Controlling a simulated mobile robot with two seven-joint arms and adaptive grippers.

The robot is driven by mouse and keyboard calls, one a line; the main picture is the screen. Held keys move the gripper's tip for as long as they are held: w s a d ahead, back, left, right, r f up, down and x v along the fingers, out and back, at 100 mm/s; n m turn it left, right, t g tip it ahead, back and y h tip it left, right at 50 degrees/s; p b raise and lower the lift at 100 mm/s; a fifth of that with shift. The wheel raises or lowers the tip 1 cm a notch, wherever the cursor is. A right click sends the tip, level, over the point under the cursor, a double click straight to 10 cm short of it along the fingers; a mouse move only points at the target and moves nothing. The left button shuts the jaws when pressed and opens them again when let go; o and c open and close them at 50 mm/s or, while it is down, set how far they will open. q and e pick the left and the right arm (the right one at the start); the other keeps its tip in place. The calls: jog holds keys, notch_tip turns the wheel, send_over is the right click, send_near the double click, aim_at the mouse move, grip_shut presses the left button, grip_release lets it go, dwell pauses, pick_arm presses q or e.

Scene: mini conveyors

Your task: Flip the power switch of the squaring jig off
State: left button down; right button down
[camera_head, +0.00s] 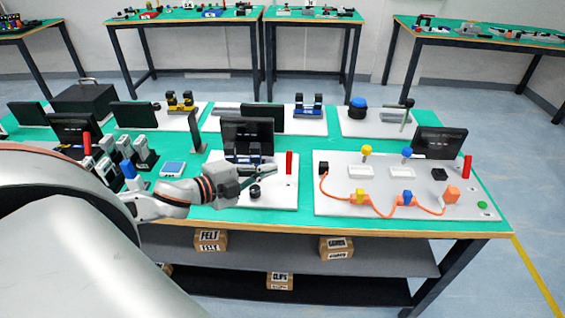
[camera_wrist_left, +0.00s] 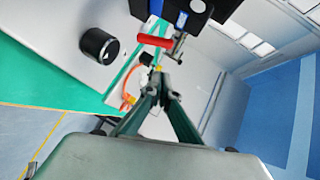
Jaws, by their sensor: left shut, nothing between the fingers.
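My left gripper (camera_head: 274,168) is shut and empty, reaching over a small white board (camera_head: 284,199) near the front of the green table. In the left wrist view its fingertips (camera_wrist_left: 161,82) are together. A red lever (camera_head: 289,163) stands on this board just right of the fingertips; it also shows in the left wrist view (camera_wrist_left: 152,41). A black cylinder (camera_head: 255,192) sits at the board's front; it is large in the left wrist view (camera_wrist_left: 98,45). A blue and black fixture (camera_head: 237,158) is partly hidden behind the gripper. I cannot clearly make out a power switch. My right gripper is not in view.
A larger white board (camera_head: 338,204) with an orange cable (camera_head: 380,212) and coloured knobs lies to the right. A black screen (camera_head: 246,132) stands behind the fixture. Several dark switch-like blocks (camera_head: 143,152) stand at the left. Boxes (camera_head: 337,248) sit on the shelf below.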

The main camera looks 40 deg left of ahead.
aim_at(289, 163)
pick_arm(q)
jog(key=x, duration=0.2)
jog(key=shift+w+f, duration=0.1)
jog(key=shift+w, duration=0.3)
jog(key=shift+b+x, duration=0.35)
jog(key=shift+x, duration=0.5)
jog(key=w, duration=0.1)
jog(key=w+a+f, duration=0.1)
jog(key=shift+w+f+b, duration=0.1)
jog(key=shift+w+b, duration=0.15)
jog(key=shift+b, duration=0.1)
jog(key=shift+w+a+f, duration=0.15)
jog(key=shift+w+a, duration=0.15)
jog(key=shift+w, duration=0.1)
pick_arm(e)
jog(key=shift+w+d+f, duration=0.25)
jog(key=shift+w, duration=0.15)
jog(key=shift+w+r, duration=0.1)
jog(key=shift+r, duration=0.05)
